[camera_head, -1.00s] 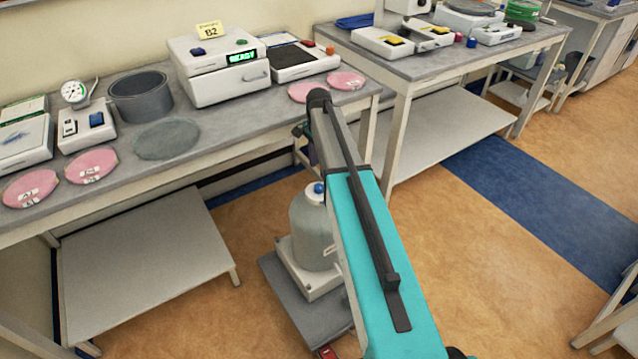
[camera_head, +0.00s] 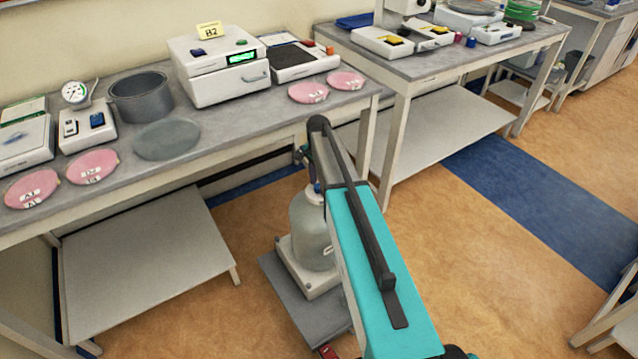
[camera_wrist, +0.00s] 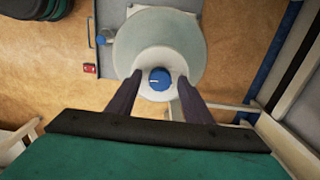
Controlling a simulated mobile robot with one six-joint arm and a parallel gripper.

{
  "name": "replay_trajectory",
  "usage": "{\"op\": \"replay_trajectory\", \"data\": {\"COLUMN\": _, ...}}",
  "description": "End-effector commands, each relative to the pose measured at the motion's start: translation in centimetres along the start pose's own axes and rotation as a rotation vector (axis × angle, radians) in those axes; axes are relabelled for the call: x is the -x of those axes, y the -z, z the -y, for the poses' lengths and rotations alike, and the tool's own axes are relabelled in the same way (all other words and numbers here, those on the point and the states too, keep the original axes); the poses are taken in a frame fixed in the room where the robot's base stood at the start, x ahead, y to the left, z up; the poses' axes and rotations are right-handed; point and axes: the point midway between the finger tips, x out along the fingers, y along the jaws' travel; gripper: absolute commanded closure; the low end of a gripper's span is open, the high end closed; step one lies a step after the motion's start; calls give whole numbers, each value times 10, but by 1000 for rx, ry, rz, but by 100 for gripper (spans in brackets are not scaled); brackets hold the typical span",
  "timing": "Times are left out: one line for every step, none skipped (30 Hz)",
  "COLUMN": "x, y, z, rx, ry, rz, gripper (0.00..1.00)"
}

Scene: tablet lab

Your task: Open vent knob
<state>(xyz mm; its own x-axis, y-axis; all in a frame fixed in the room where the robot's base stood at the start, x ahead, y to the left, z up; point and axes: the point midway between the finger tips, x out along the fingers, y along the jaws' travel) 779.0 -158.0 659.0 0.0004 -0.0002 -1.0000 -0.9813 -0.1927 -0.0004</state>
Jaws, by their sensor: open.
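The vent knob is a small blue round knob (camera_wrist: 160,78) with a white mark, on the white collar at the top of a pale grey-green dome (camera_wrist: 195,40). In the head view the dome (camera_head: 310,232) stands on a white base on a grey low platform, and the knob is mostly hidden by my arm. My gripper (camera_wrist: 159,82) is open, with its two dark fingers on the left and right of the knob in the wrist view. I see gaps between fingers and knob. Their height relative to the knob is hard to tell.
A grey bench (camera_head: 215,125) with a white instrument (camera_head: 215,72), a grey pot (camera_head: 142,98) and pink discs stands behind. A low white shelf (camera_head: 150,265) is at left. Another bench (camera_head: 430,65) is at back right.

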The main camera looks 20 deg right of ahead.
Motion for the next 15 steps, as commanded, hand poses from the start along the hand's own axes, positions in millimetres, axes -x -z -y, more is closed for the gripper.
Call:
{"op": "replay_trajectory", "data": {"x": 0, "y": 0, "z": 0, "rx": 0, "ry": 0, "rz": 0, "gripper": 54}}
{"op": "replay_trajectory", "data": {"x": 0, "y": 0, "z": 0, "rx": 0, "ry": 0, "rz": 0, "gripper": 54}}
{"op": "replay_trajectory", "data": {"x": 0, "y": 0, "z": 0, "rx": 0, "ry": 0, "rz": 0, "gripper": 54}}
{"op": "replay_trajectory", "data": {"x": 0, "y": 0, "z": 0, "rx": 0, "ry": 0, "rz": 0, "gripper": 54}}
{"op": "replay_trajectory", "data": {"x": 0, "y": 0, "z": 0, "rx": 0, "ry": 0, "rz": 0, "gripper": 55}}
{"op": "replay_trajectory", "data": {"x": 0, "y": 0, "z": 0, "rx": 0, "ry": 0, "rz": 0, "gripper": 62}}
{"op": "replay_trajectory", "data": {"x": 0, "y": 0, "z": 0, "rx": 0, "ry": 0, "rz": 0, "gripper": 67}}
{"op": "replay_trajectory", "data": {"x": 0, "y": 0, "z": 0, "rx": 0, "ry": 0, "rz": 0, "gripper": 72}}
{"op": "replay_trajectory", "data": {"x": 0, "y": 0, "z": 0, "rx": 0, "ry": 0, "rz": 0, "gripper": 79}}
{"op": "replay_trajectory", "data": {"x": 0, "y": 0, "z": 0, "rx": 0, "ry": 0, "rz": 0, "gripper": 84}}
{"op": "replay_trajectory", "data": {"x": 0, "y": 0, "z": 0, "rx": 0, "ry": 0, "rz": 0, "gripper": 89}}
{"op": "replay_trajectory", "data": {"x": 0, "y": 0, "z": 0, "rx": 0, "ry": 0, "rz": 0, "gripper": 95}}
{"op": "replay_trajectory", "data": {"x": 0, "y": 0, "z": 0, "rx": 0, "ry": 0, "rz": 0, "gripper": 95}}
{"op": "replay_trajectory", "data": {"x": 0, "y": 0, "z": 0, "rx": 0, "ry": 0, "rz": 0, "gripper": 95}}
{"op": "replay_trajectory", "data": {"x": 0, "y": 0, "z": 0, "rx": 1, "ry": 0, "rz": 0, "gripper": 95}}
